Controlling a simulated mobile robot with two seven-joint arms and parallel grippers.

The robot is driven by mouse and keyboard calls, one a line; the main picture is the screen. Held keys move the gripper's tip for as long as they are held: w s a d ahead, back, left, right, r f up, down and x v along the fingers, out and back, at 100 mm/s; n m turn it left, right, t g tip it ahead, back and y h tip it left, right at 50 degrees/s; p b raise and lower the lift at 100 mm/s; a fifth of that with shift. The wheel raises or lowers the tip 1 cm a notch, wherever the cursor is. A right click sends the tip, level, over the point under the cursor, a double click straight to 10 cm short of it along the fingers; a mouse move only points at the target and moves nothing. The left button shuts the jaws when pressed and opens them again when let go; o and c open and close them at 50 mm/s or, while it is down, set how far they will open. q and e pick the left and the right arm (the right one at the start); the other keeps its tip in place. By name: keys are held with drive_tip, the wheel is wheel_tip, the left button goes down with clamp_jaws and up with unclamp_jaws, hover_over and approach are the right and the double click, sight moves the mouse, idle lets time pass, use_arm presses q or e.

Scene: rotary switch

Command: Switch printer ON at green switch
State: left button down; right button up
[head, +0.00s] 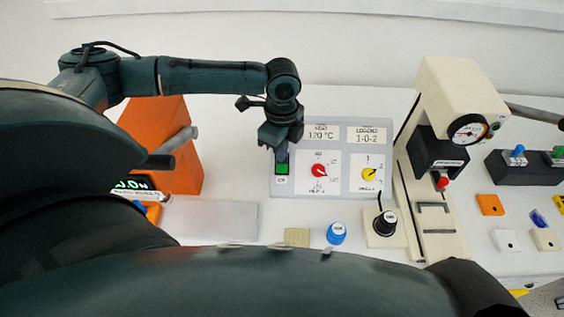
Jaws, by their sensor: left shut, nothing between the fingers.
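A grey panel (341,190) stands in the middle of the white table in the head view. Its green switch (282,169) is at the panel's left side. My left gripper (281,154) points down right at the upper part of the green switch. It is shut with nothing between its fingers and hides the area just above the switch. I cannot tell whether the fingertips touch the switch. A red knob (319,170) and a yellow knob (369,174) sit to the right on the same panel. My right gripper is not in view.
An orange machine (172,125) with a green display stands left of the panel. A cream press (460,100) with a dial gauge stands to the right.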

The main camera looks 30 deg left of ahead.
use_arm(q)
drive_tip(key=shift+f+b, duration=0.35)
drive_tip(key=shift+f, duration=1.15)
idle(0.4)
drive_tip(key=shift+r+p, duration=0.8)
drive_tip(key=shift+r, duration=2.75)
